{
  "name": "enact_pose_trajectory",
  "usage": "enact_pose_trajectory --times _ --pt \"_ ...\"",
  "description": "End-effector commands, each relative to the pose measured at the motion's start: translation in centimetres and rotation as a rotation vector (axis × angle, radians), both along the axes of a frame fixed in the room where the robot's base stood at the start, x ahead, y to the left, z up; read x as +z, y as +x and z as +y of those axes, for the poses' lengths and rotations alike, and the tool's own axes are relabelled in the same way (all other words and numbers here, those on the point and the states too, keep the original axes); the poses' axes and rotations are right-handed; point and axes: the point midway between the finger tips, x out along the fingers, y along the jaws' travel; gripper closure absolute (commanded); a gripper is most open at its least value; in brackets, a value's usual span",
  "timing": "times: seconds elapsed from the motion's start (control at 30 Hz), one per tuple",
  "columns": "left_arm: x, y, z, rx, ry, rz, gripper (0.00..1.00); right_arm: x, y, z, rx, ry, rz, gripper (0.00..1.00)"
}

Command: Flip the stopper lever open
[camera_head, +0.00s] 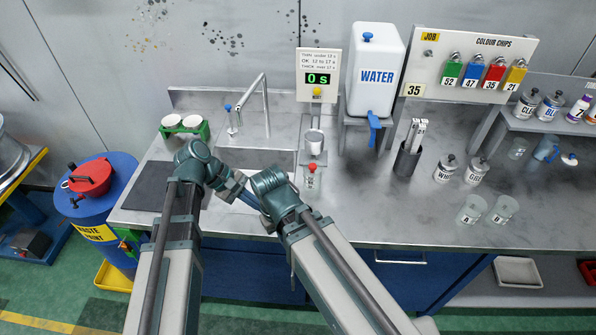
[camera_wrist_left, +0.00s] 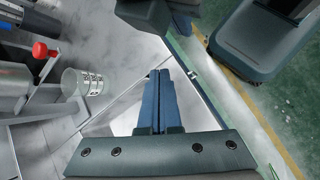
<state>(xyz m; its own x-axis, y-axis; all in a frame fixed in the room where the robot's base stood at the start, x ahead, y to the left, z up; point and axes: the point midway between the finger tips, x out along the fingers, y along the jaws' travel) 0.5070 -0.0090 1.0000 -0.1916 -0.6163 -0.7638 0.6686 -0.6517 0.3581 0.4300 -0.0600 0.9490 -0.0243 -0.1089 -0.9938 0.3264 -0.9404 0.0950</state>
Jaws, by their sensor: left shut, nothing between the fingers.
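A small red knob (camera_head: 311,168), which looks like the end of the stopper lever, shows below a light metal cup (camera_head: 314,141) on a stand behind the sink's right side. The red knob also shows at the upper left of the left wrist view (camera_wrist_left: 40,50), beside grey metal parts. Whether the lever is open or shut cannot be told. My left gripper (camera_head: 248,199) is over the front of the sink, left of and apart from the knob. Its blue fingers (camera_wrist_left: 157,75) are shut and empty. My right wrist is close to it; the right fingers are mostly hidden.
A clear marked beaker (camera_wrist_left: 82,83) stands near the red knob. The timer (camera_head: 318,78) reads 0 s. The tap (camera_head: 265,100) rises behind the sink (camera_head: 255,160). A water tank (camera_head: 375,70) and dark holder (camera_head: 406,160) stand to the right.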

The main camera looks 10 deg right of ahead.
Motion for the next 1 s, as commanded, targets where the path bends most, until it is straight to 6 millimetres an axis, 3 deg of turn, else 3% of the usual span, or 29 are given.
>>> enact_pose_trajectory --times 0.03,0.2,0.4,0.6,1.0 --pt "0.2 1.8 -0.1 0.083 -0.066 0.067 1.0 -1.0 0.0 0.0 0.0 0.0 0.0 1.0" --pt "3.4 5.4 0.0 0.306 -0.278 0.315 1.0 -2.4 0.0 0.0 0.0 0.0 0.0 1.0" --pt "6.8 8.2 1.2 0.433 -0.449 0.536 1.0 -3.4 0.0 0.0 0.0 0.0 0.0 1.0" --pt "8.4 9.2 2.1 0.472 -0.516 0.634 1.0 -3.7 0.0 0.0 -0.001 0.0 0.0 1.0" --pt "8.6 9.2 2.0 0.473 -0.522 0.643 1.0 -3.7 0.0 0.0 0.0 0.0 0.0 1.0"
